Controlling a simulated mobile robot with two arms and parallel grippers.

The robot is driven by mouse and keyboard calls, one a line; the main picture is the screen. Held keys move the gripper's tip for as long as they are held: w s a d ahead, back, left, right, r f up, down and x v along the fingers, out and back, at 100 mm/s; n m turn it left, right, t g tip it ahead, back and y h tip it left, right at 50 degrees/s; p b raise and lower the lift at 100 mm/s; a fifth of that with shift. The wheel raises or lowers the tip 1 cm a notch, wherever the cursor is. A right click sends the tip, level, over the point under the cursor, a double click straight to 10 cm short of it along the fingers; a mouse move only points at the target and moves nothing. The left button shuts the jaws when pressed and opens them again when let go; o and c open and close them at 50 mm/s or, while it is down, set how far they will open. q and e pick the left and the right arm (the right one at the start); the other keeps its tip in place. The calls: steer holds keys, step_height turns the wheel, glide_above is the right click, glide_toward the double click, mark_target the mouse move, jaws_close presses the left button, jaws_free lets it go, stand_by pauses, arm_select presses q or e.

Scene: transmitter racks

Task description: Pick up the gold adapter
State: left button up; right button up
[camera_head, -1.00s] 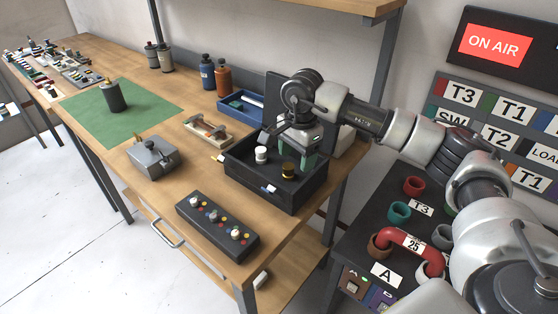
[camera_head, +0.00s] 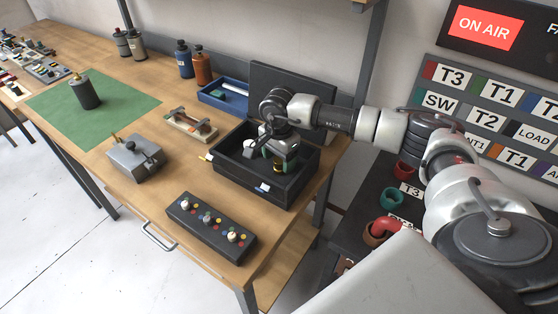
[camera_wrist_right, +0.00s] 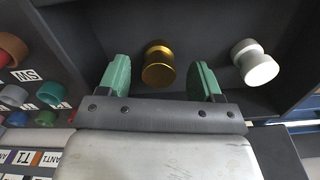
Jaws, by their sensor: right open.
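The gold adapter (camera_wrist_right: 158,66) stands inside the black open box (camera_head: 228,182) on the wooden bench. In the head view the gold adapter (camera_head: 280,167) is partly hidden by my right gripper (camera_head: 272,158). My right gripper also shows in the right wrist view (camera_wrist_right: 160,80), open, with its two green fingers on either side of the adapter and apart from it. A white adapter (camera_wrist_right: 255,64) stands in the same box, to the right of the gold one in the wrist view. My left gripper is not in view.
A black panel with knobs (camera_head: 210,228) lies in front of the box. A blue tray (camera_head: 222,97) and a small wooden rack (camera_head: 190,125) stand behind it. A grey device (camera_head: 135,158) is to the left. The box walls surround my right gripper closely.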

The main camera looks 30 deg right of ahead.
steer(key=shift+f, duration=1.1)
steer(key=c, duration=1)
steer(key=shift+r, duration=0.15)
steer(key=shift+c, duration=0.2)
